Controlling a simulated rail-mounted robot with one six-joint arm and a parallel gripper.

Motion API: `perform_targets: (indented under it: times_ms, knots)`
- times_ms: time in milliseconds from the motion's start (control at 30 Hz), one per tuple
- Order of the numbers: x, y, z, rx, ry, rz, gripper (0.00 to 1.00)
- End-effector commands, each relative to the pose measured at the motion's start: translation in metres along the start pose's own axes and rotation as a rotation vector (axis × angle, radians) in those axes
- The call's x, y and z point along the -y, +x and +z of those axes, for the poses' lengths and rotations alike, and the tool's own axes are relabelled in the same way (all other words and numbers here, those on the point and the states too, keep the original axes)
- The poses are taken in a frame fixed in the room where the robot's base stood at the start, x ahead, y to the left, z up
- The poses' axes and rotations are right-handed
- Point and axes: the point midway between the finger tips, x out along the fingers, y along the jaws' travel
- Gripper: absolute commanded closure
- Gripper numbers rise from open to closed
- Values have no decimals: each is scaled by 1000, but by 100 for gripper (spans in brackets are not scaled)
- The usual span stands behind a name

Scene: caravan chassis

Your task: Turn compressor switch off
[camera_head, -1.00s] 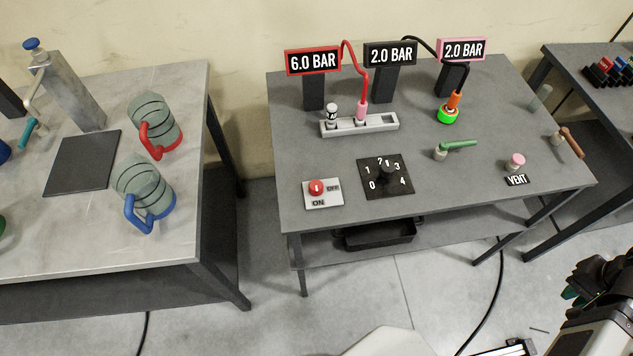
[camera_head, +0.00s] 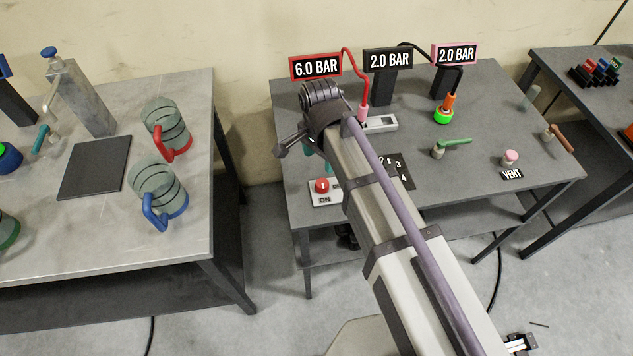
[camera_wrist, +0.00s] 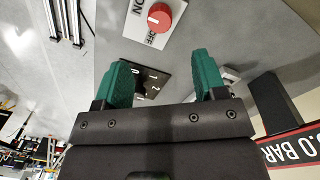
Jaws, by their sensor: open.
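The compressor switch is a red round knob (camera_head: 322,186) on a pale plate (camera_head: 326,199) marked ON and OFF, at the front left of the grey middle table. The knob also shows at the top of the wrist view (camera_wrist: 159,17). A small light mark shows on it, but I cannot tell for sure which word it points at. My gripper (camera_wrist: 162,62) is open and empty, its two green fingers apart. The fingers are short of the knob in the wrist view and do not touch it. In the head view my arm hides part of the plate and most of the gripper.
A black dial plate (camera_head: 400,172) lies right of the switch, partly behind my arm. Signs read 6.0 BAR (camera_head: 316,67), 2.0 BAR (camera_head: 388,60) and 2.0 BAR (camera_head: 455,54). A green-handled valve (camera_head: 455,142) and pink VENT button (camera_head: 510,157) stand further right. Jugs stand on the left table.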

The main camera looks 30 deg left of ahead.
Motion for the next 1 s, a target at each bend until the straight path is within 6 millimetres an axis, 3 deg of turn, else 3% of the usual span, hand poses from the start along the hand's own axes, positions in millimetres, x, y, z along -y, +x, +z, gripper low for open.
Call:
perform_targets:
  times_ms: [400,500,833,1000]
  knots:
    - [0,91,0,0,-2,0,36]
    - [0,104,0,0,-2,0,36]
    - [0,105,-1,0,-2,0,36]
    - [0,105,-1,0,-2,0,52]
